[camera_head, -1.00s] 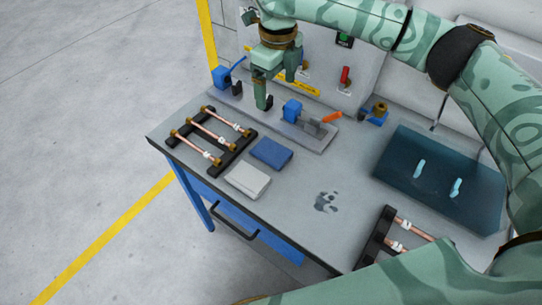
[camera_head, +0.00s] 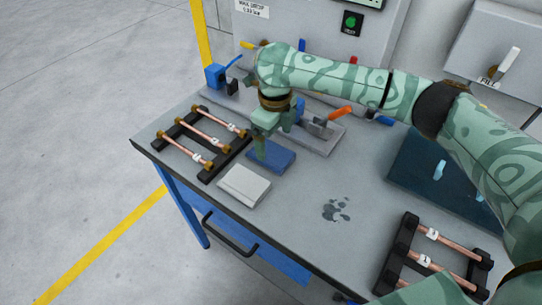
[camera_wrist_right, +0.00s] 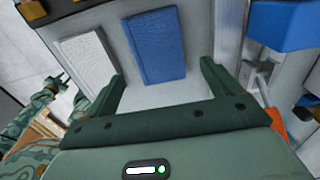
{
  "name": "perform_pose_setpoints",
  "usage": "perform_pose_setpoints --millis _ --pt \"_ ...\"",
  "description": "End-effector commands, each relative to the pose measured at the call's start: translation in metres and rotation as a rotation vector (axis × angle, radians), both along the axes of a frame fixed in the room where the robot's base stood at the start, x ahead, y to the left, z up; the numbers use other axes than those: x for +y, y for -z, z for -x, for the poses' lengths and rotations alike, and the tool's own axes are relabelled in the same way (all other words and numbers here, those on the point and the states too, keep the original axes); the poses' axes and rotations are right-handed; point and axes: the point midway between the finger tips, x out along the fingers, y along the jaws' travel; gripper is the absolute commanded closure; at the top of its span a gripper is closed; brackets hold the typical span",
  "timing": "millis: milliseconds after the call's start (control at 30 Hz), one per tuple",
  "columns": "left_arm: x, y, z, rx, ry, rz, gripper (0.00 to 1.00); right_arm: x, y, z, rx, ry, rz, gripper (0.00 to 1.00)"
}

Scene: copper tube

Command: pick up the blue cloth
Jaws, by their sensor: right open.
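The blue cloth (camera_head: 270,157) lies folded flat on the table, right of the tube rack and behind the grey-white cloth (camera_head: 244,185). My right gripper (camera_head: 265,150) is above the blue cloth, pointing down, and hides part of it in the head view. In the right wrist view the blue cloth (camera_wrist_right: 155,47) shows between and ahead of the two open fingers (camera_wrist_right: 163,75), with nothing held. The white cloth (camera_wrist_right: 88,60) lies to its left there. My left gripper is not in the head view; a green patterned part of mine, possibly it, shows small in the wrist view.
A black rack with copper tubes (camera_head: 187,137) stands to the left. A fixture with an orange handle (camera_head: 338,115) is close behind on the right. A dark blue mat (camera_head: 410,170) and a second tube rack (camera_head: 427,256) lie right. The table middle has dark stains (camera_head: 335,209).

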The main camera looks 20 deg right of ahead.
Motion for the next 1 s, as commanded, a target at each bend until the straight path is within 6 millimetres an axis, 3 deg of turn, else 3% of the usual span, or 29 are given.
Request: perform_pose_setpoints --millis 300,567,733,767,1000 --pt "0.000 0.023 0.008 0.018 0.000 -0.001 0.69 0.005 0.048 -0.007 0.005 0.001 0.000 0.11" --pt "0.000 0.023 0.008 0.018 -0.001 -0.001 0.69 0.005 0.050 -0.007 0.001 0.000 0.001 0.11" --pt "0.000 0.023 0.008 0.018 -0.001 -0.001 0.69 0.005 0.050 -0.007 0.001 0.000 0.001 0.55" --pt "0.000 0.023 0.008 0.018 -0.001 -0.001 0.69 0.005 0.050 -0.007 0.001 0.000 0.001 0.59" --pt "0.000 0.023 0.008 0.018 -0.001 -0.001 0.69 0.005 0.050 -0.007 0.001 0.001 0.001 0.59"
